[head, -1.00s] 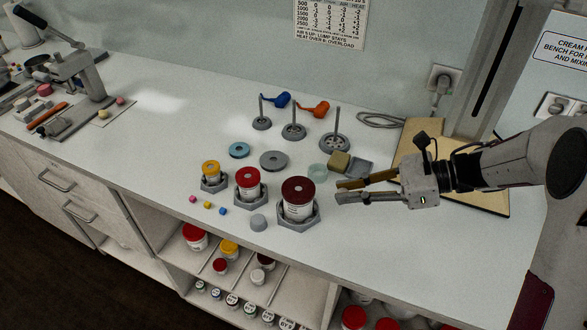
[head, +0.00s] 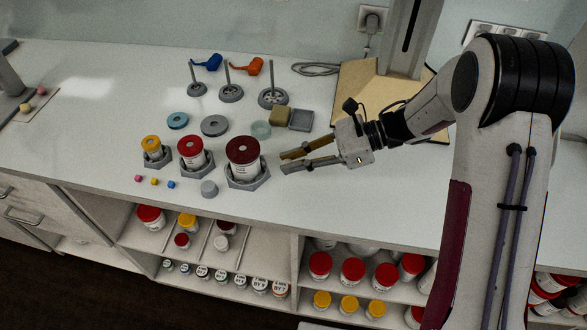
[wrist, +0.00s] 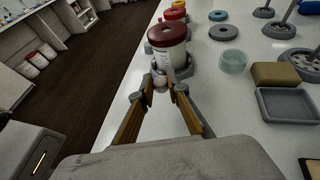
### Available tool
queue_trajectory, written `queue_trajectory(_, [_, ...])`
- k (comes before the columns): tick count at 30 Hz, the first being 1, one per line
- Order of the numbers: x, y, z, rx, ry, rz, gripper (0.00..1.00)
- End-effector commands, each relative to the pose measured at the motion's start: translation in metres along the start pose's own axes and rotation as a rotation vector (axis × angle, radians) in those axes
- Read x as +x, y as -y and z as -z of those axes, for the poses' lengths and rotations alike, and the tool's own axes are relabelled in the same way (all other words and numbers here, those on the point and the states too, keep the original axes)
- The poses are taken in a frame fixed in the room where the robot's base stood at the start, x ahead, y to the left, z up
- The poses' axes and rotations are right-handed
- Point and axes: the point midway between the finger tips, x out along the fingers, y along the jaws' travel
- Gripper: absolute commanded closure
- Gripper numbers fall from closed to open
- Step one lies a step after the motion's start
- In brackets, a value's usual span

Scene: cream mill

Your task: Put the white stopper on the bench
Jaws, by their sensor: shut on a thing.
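The white stopper (wrist: 160,84) shows in the wrist view as a small pale piece between my fingertips. My gripper (head: 283,163) is shut on it, just right of the large jar with the dark red lid (head: 243,146); it also shows in the wrist view (wrist: 161,78). In the head view the stopper is too small to make out. The fingers are low over the white bench (head: 330,205). I cannot tell whether the stopper touches the bench. The jar sits upright in a grey hexagonal holder (head: 246,181).
Red-lidded (head: 191,144) and yellow-lidded (head: 150,143) jars stand left. A clear dish (wrist: 233,61), a tan sponge (wrist: 276,74) and a grey tray (wrist: 292,107) lie nearby.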

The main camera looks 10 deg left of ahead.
Motion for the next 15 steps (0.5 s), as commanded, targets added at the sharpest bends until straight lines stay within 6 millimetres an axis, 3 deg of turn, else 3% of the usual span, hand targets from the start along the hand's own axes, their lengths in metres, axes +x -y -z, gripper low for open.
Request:
queue_trajectory(8, [0.001,0.0,0.002,0.001,0.0,0.0,0.93])
queue_trajectory(15, [0.009,0.0,0.02,0.003,0.002,-0.001,0.93])
